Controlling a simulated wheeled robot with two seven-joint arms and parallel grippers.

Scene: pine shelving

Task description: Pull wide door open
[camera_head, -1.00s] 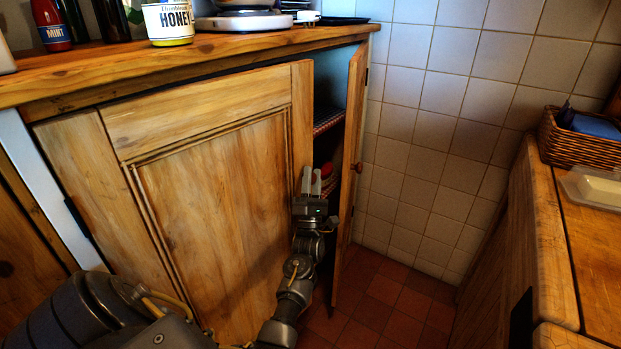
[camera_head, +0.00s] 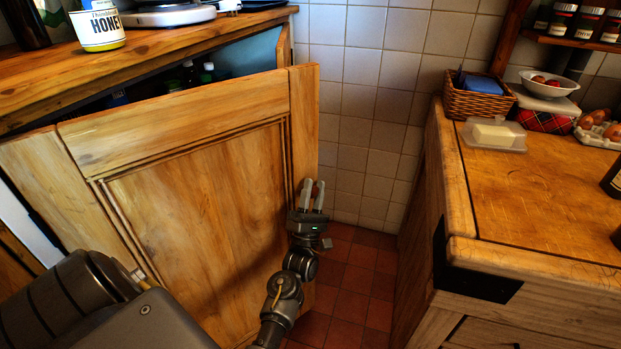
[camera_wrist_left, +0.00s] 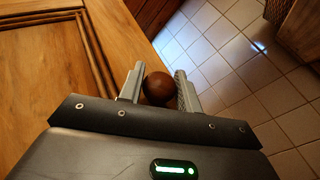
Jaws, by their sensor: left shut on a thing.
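The wide door (camera_head: 200,190) is a pale pine panel under the counter. It stands partly open, with a dark gap above its top edge into the cupboard. My left gripper (camera_head: 312,196) is at the door's right edge. In the left wrist view the gripper (camera_wrist_left: 158,88) is shut on a round brown wooden knob (camera_wrist_left: 158,89) with one finger on each side. The door's face (camera_wrist_left: 50,60) fills the left of that view. My right gripper is not in view.
Bottles (camera_head: 207,72) show inside the cupboard. A honey jar (camera_head: 97,27) stands on the counter (camera_head: 150,50). A wooden worktop (camera_head: 540,190) stands to the right, with a wicker basket (camera_head: 478,98). Red floor tiles (camera_head: 350,290) lie clear between them.

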